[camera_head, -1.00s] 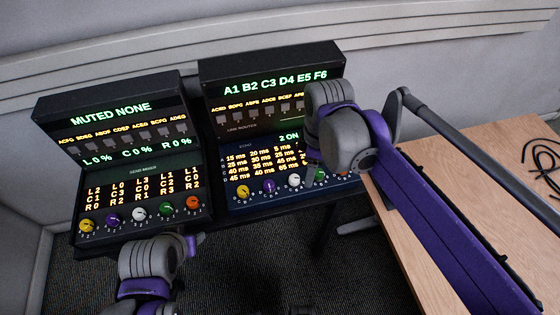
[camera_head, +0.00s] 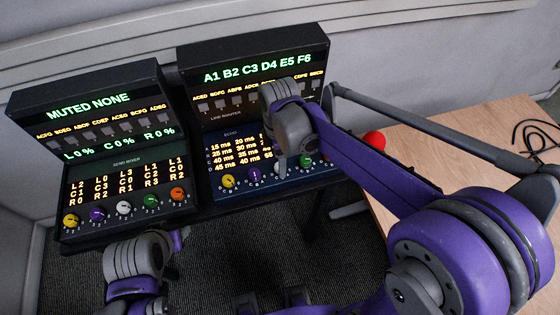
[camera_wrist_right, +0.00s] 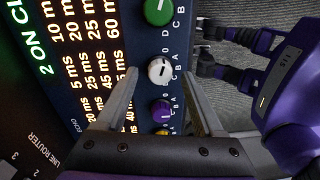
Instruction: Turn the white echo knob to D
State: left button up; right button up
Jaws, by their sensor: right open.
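The white echo knob (camera_wrist_right: 160,70) lies between the tips of my right gripper (camera_wrist_right: 160,74) in the right wrist view. The jaws are apart, with a gap on both sides of the knob. The letters A to D run beside it; its pointer is too small to read surely. In the head view my right gripper (camera_head: 281,164) is down at the blue echo panel (camera_head: 240,200) and largely covers the white knob. My left gripper (camera_head: 180,238) is below the send mixer, away from the echo panel; its jaws are unclear.
The purple knob (camera_wrist_right: 161,111) and green knob (camera_wrist_right: 158,11) flank the white one closely. The yellow knob (camera_head: 228,181) is farther left. A send mixer (camera_head: 125,180) stands left. A wooden table (camera_head: 450,150) with black cables (camera_head: 538,138) and a red round object (camera_head: 374,138) are right.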

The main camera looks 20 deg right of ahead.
jog(key=shift+f, duration=0.55)
grip_shut()
